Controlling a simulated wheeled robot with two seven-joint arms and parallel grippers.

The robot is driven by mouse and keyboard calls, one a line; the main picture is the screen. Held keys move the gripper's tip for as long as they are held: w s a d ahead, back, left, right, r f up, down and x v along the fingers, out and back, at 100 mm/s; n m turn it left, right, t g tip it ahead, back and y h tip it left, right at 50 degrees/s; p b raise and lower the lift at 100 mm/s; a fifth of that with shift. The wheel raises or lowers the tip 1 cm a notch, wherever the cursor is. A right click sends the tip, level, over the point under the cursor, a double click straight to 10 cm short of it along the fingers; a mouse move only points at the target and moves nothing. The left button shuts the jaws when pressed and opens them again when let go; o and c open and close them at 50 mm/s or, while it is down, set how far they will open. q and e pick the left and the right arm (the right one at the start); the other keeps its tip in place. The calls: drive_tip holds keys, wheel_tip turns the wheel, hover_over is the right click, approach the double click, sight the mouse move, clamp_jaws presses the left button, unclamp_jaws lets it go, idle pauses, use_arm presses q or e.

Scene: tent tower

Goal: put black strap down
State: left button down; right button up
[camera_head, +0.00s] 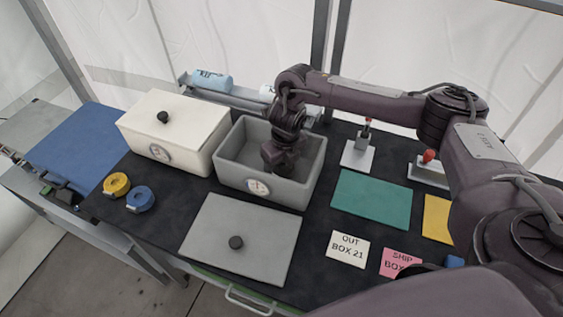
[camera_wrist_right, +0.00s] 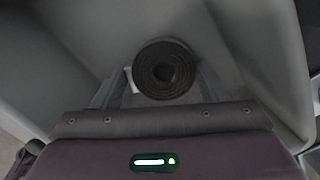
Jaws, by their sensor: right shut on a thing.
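The black strap (camera_wrist_right: 165,70) shows in the right wrist view as a rolled coil between the fingers of my right gripper (camera_wrist_right: 158,88). My right gripper (camera_head: 278,160) reaches down into the open grey box (camera_head: 228,172) in the head view, and is shut on the strap. The strap itself is hidden in the head view. The wrist view shows the box's grey walls around the strap; I cannot tell whether the strap touches the box floor. My left gripper is not in view.
A lidded white box (camera_head: 185,125) stands left of the grey box. A grey lid (camera_head: 215,225) with a black knob lies in front. Yellow (camera_head: 116,185) and blue (camera_head: 140,198) rolls lie at left. A green mat (camera_head: 372,202) and lever devices (camera_head: 358,155) are right.

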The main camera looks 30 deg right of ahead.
sight(284, 171)
drive_tip(key=shift+f, duration=0.1)
drive_tip(key=shift+f, duration=0.1)
drive_tip(key=o, duration=1)
drive_tip(key=shift+o, duration=0.2)
drive_tip(key=shift+r, duration=0.7)
wheel_tip(284, 171, up, 11)
drive_tip(key=s+p, duration=0.1)
drive_tip(key=shift+s, duration=0.2)
drive_tip(key=shift+f, duration=0.2)
